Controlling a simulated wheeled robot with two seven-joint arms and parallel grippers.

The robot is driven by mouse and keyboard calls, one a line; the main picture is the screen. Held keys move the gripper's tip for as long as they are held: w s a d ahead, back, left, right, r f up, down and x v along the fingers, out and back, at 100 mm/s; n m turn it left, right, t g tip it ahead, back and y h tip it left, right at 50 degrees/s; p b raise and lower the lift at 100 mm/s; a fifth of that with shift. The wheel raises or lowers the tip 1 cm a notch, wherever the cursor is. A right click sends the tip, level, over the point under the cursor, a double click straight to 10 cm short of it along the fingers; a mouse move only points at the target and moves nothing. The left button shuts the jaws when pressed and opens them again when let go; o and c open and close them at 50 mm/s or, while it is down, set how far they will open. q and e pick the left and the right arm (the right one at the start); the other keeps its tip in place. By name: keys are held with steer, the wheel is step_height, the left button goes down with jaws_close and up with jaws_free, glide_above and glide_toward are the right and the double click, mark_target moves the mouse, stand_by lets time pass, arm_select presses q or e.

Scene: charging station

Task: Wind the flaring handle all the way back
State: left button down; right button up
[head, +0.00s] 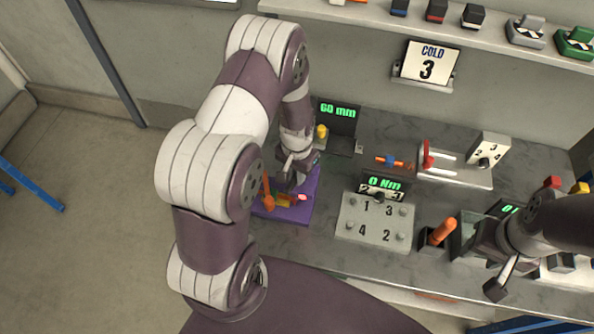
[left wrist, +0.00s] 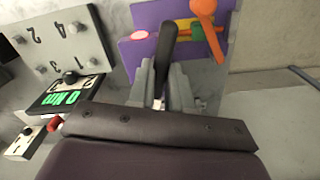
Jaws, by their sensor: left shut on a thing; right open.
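The flaring tool is a purple base (head: 303,212) on the bench with an orange lever (head: 266,192), yellow and green parts and a glowing pink-red spot (head: 303,197). In the left wrist view the purple base (left wrist: 224,55), orange lever (left wrist: 205,12) and glowing spot (left wrist: 139,36) also show. My left gripper (head: 290,175) is over the base. In the left wrist view my left gripper (left wrist: 164,88) is shut on a dark bar (left wrist: 167,48), which looks like the flaring handle. Its lower end is hidden by the fingers. My right gripper (head: 500,280) is open and empty at the right.
Behind the base stands a display (head: 338,118) reading 60 mm. To its right are a numbered plate (head: 374,231) with a 0 Nm display (head: 383,184), and an orange-handled tool (head: 443,231) in a holder. A shelf (head: 380,20) with small boxes runs along the wall.

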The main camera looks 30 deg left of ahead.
arm_select(q)
steer(key=shift+n, duration=0.4)
steer(key=n, duration=0.4)
steer(key=shift+w, duration=0.1)
steer(key=n, duration=0.4)
steer(key=shift+b, duration=0.35)
steer(key=n, duration=0.5)
steer(key=shift+w, duration=0.1)
steer(key=n, duration=0.4)
steer(key=shift+n, duration=0.7)
steer(key=c, duration=1)
jaws_free()
steer(key=shift+c, duration=0.2)
steer(key=shift+a, duration=0.1)
